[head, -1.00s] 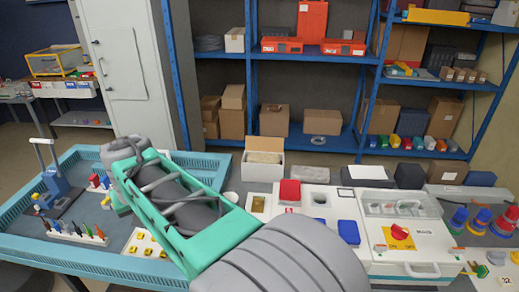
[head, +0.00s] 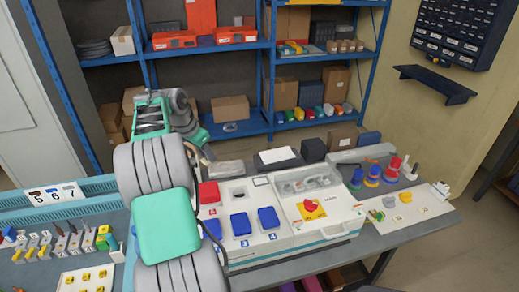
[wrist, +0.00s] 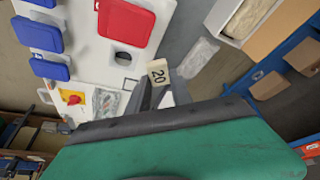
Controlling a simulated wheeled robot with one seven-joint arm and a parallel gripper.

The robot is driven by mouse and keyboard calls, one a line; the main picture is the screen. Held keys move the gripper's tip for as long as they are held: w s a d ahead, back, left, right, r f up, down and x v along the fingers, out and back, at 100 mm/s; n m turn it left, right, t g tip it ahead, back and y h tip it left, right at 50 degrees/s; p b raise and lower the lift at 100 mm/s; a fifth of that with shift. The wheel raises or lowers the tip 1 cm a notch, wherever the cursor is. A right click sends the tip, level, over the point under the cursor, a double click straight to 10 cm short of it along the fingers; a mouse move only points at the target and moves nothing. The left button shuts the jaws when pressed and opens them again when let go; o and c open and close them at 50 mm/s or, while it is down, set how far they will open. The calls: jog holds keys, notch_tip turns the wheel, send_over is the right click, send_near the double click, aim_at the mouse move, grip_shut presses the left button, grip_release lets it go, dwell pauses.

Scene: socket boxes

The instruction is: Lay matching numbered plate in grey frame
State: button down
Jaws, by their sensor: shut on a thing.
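My gripper (wrist: 157,86) is shut on a small cream plate (wrist: 158,72) marked 20, held between the fingertips in the wrist view. The plate is up in the air over the scene, apart from the white box (wrist: 92,62). A small grey-outlined rectangle (head: 262,181), perhaps the grey frame, lies on the white box top near its back edge. It seems to show in the wrist view too (wrist: 129,84), just left of the plate. Its interior is too small to read. In the head view my arm hides the fingers and plate.
The white box carries a red lid (head: 208,193), blue lids (head: 240,224), a dark opening (head: 238,194) and a red knob (head: 311,206). A black box (head: 314,149) stands behind. Coloured ring stacks (head: 373,176) are at right. Numbered cards 5, 6, 7 (head: 55,193) stand at left.

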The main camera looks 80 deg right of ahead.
jog(key=s+d+f+m+g+y+p, duration=0.1)
jog(key=s+d+m, duration=0.25)
jog(key=s, duration=0.45)
jog(key=s+d+f+m+g+y+p, duration=0.1)
jog(key=s+d+f+m, duration=0.15)
jog(key=s+d, duration=0.45)
jog(key=shift+m+h, duration=0.3)
jog(key=shift+m, duration=0.1)
jog(key=f+b, duration=0.1)
jog(key=f, duration=0.1)
jog(key=s+a+f+b, duration=0.1)
jog(key=f, duration=0.2)
jog(key=s+a+f+b, duration=0.1)
jog(key=f+b, duration=0.1)
jog(key=shift+a+f, duration=0.25)
jog(key=shift+f, duration=0.05)
jog(key=shift+w+a, duration=0.1)
jog(key=shift+w, duration=0.1)
jog(key=shift+f+b, duration=0.55)
jog(key=shift+f, duration=0.15)
